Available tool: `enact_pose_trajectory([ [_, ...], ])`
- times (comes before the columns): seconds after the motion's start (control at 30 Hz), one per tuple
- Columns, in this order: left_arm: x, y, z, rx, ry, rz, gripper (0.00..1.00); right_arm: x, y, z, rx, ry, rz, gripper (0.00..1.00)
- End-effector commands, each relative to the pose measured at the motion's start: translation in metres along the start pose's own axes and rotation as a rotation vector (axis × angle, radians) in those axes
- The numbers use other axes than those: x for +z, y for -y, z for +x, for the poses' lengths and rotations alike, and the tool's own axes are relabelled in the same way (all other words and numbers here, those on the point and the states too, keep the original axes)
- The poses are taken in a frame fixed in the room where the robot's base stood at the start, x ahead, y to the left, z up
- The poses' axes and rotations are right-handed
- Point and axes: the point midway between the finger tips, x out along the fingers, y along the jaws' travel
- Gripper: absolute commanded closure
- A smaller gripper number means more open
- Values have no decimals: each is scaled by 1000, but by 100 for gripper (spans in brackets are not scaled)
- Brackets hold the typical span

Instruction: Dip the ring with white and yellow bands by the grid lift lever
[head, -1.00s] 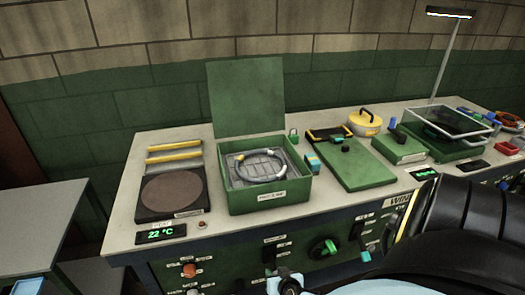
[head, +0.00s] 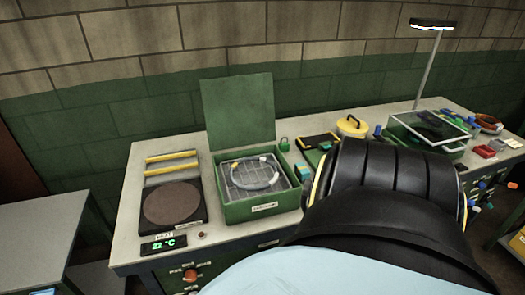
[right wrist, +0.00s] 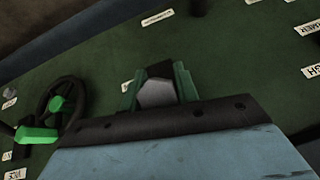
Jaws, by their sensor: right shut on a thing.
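The ring (head: 268,184), grey with a white band at the right and a yellow band at the upper left, lies inside the green open-lidded box (head: 263,207). It is over the pale wire grid (head: 254,196); whether liquid covers it I cannot tell. My right gripper (right wrist: 157,88) is shut on a small pale-grey handle (right wrist: 156,95) with a dark part behind it, at the green panel in the right wrist view. I cannot read a label on that handle. In the head view my right arm hides this gripper. My left gripper is out of view.
A round brown plate (head: 171,203) and a display reading 22 °C (head: 163,245) stand left of the box. A yellow-lidded pot (head: 352,127) and a clear-topped green tray (head: 425,145) stand to the right. A black handwheel (right wrist: 60,103) is left of my gripper.

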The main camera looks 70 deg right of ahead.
Motion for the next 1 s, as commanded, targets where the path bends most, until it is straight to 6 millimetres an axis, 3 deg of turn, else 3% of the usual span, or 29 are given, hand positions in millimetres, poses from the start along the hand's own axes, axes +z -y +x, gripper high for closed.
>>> enact_pose_trajectory([
  [0.4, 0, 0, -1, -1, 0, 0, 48, -5, -1, -1, 2, -2, 4, 100],
  [0.43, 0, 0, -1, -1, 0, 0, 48, -5, -1, -1, 2, -2, 4, 67],
  [0.6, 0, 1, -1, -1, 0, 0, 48, -4, -1, -1, 2, 0, 4, 48],
  [1.0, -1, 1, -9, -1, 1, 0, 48, -2, -1, -8, 3, 5, 4, 48],
])
